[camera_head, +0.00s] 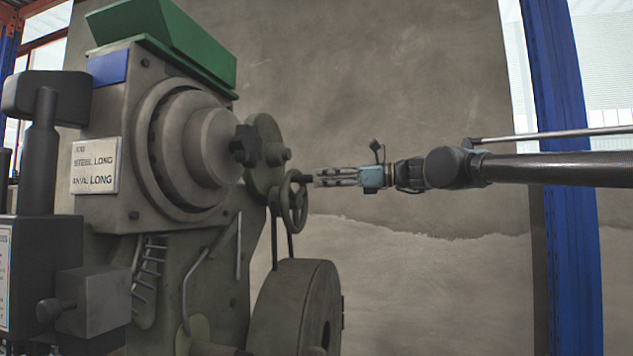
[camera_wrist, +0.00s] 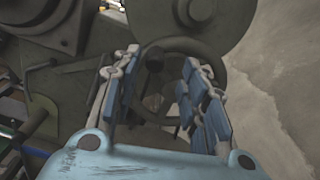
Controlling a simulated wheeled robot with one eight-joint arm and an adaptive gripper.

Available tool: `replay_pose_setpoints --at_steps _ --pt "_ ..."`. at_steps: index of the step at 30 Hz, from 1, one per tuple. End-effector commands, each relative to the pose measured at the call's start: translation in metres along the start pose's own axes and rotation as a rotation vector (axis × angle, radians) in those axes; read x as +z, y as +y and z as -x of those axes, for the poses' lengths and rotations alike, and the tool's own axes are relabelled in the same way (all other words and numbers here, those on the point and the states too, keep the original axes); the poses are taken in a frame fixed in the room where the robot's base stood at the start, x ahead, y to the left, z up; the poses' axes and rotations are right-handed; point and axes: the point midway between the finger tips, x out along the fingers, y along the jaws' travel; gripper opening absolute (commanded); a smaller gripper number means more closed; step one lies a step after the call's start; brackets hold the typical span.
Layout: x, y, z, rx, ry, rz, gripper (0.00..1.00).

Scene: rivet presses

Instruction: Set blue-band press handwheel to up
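The press (camera_head: 115,215) with a blue band (camera_head: 108,67) fills the left of the head view. Its small spoked handwheel (camera_head: 292,207) is on the machine's right side, below a round disc, with a dark knob (camera_head: 300,178) at the top of its rim. My gripper (camera_head: 316,177) reaches in from the right, level with the knob and very close to it. In the wrist view my gripper (camera_wrist: 160,60) has its fingers apart. The dark knob (camera_wrist: 153,57) and part of the handwheel show between them. Whether any finger touches the knob is unclear.
A large flywheel (camera_head: 295,305) lies below the handwheel, and a dark disc (camera_head: 265,155) is above it. A black star knob (camera_head: 244,145) sticks out nearby. A blue rack post (camera_head: 562,180) stands at the right. Bare wall (camera_head: 420,80) is behind.

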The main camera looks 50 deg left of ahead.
Motion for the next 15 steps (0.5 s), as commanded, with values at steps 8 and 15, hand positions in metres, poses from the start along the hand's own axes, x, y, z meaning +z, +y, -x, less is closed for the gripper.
replay_pose_setpoints --at_steps 8,15 --pt "0.0 -0.001 0.044 -0.001 0.0 0.0 0.4" --pt "0.0 -0.001 0.057 -0.001 0.0 -0.001 0.4"
